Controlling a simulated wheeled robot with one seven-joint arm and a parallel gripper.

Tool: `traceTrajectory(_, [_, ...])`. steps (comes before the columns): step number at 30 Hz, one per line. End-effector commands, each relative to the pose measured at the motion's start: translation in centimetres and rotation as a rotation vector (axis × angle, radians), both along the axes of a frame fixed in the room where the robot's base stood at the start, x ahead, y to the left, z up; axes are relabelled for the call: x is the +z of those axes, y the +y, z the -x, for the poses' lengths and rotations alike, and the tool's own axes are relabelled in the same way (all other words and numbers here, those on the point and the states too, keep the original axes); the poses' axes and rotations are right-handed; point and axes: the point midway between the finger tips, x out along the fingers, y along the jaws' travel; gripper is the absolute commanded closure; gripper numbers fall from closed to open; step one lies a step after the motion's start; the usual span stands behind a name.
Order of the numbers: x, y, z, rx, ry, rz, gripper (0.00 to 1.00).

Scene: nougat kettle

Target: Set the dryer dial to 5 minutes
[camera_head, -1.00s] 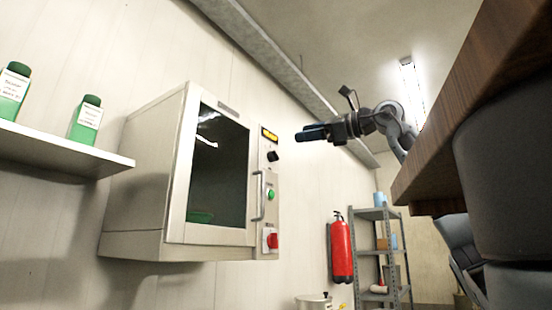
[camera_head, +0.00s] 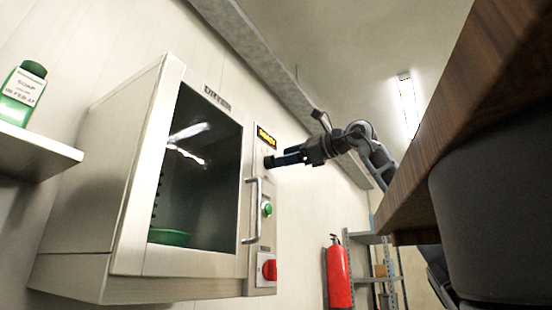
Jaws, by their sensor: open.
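The dryer (camera_head: 128,200) is a pale cabinet on the wall at the left, with a dark glass door that is shut. Its control panel on the right side has a yellow-lit display (camera_head: 266,136) at the top. The black dial (camera_head: 268,162) sits just under the display and is partly hidden by my fingertips. My gripper (camera_head: 286,158) is open, with its fingers pointing left at the dial. I cannot tell whether the fingers touch it or stand around it. The display digits and the dial's setting are too small to read.
A green button (camera_head: 267,209) and a red switch (camera_head: 269,270) lie lower on the panel, beside the door handle (camera_head: 253,212). A shelf (camera_head: 40,150) with a green soap bottle (camera_head: 22,93) is at the left. A fire extinguisher (camera_head: 338,275) and metal rack (camera_head: 374,239) stand at the right.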

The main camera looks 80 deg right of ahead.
Motion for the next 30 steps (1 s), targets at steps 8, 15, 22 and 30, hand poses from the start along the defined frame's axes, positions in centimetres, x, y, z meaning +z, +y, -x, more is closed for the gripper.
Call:
traceTrajectory(8, [0.1,-1.0,-3.2,0.001,0.000,-0.001,0.33])
traceTrajectory(15, [0.0,-1.2,-3.8,0.000,0.000,0.000,0.33])
traceTrajectory(22, [0.0,-1.2,-3.7,0.000,0.000,0.000,0.44])
traceTrajectory(30, [0.0,-1.2,-3.7,0.000,0.000,0.000,0.70])
